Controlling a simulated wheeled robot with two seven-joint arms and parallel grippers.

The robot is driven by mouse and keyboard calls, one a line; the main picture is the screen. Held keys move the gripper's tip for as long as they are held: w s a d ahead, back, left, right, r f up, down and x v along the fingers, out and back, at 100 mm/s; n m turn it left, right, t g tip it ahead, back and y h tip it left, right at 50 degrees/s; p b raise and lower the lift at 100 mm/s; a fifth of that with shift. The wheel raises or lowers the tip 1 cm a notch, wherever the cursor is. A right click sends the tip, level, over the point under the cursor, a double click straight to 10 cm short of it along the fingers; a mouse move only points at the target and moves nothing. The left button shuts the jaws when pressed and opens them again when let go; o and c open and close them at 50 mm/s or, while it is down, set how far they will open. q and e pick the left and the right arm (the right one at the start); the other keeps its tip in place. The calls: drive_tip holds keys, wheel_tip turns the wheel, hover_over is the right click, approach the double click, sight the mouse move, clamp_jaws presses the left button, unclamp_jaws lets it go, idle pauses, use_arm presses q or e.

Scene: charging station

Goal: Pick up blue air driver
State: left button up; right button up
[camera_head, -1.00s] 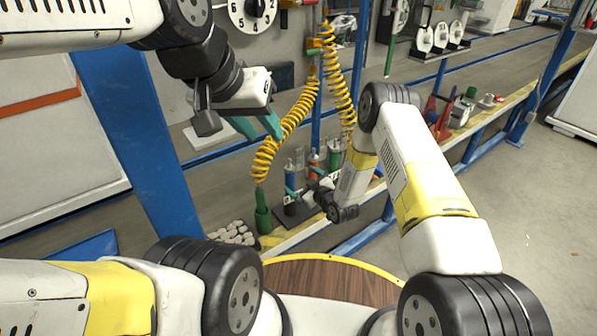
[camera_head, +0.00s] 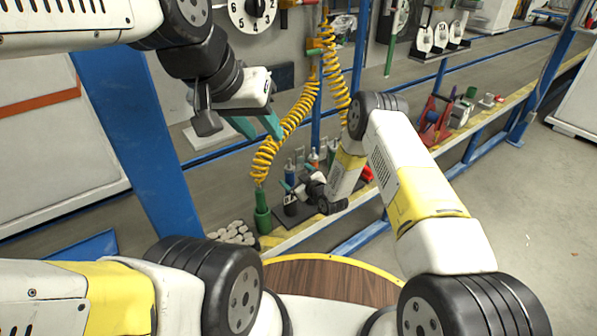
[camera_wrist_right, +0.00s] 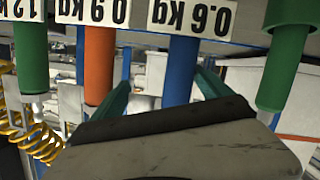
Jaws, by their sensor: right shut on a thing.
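The blue air driver (camera_wrist_right: 182,68) stands upright between the two teal fingers of my right gripper (camera_wrist_right: 166,86), below a "0.6 kg" label that appears upside down. My right gripper is shut on its body. My left gripper (camera_head: 257,127) is open and empty, higher up and left of the rack, near the yellow coiled hose.
An orange driver (camera_wrist_right: 99,66) and green drivers (camera_wrist_right: 286,62) stand on either side of the blue one. Yellow coiled hoses (camera_head: 290,120) hang above. A green tool (camera_head: 262,212) is at the rack's left end. A round wooden surface (camera_head: 325,280) lies below.

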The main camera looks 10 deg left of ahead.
drive_tip(key=shift+r, duration=0.1)
drive_tip(key=shift+c, duration=0.9)
wheel_tip(320, 180, up, 10)
